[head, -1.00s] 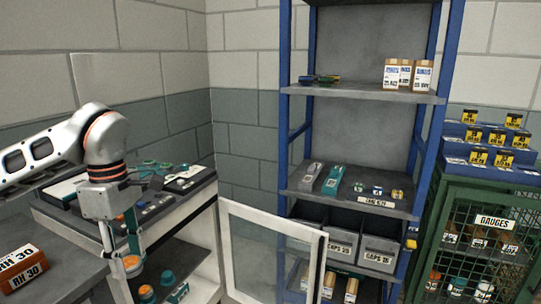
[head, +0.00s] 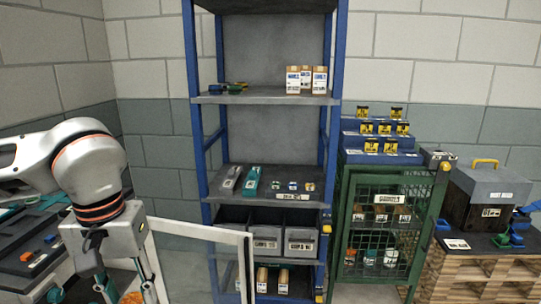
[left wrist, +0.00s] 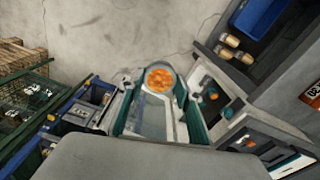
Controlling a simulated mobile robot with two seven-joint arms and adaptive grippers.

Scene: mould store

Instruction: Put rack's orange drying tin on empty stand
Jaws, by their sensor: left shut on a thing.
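My left gripper (head: 124,288) is at the lower left of the head view, pointing down. It is shut on the orange drying tin (head: 132,298), whose lower part is cut off by the picture edge. In the left wrist view the tin (left wrist: 158,80) is a round grey-rimmed tin with an orange top, between the two fingertips of the left gripper (left wrist: 160,88). My right gripper is in neither view. I cannot make out an empty stand for certain.
A glazed door (head: 200,262) stands open beside my left gripper. Behind it is a blue-posted shelf unit (head: 270,180) with bins. A green mesh cage (head: 388,225) stands right of it, then a crate-like bench (head: 480,275). In the wrist view, other tins (left wrist: 213,95) sit on the right.

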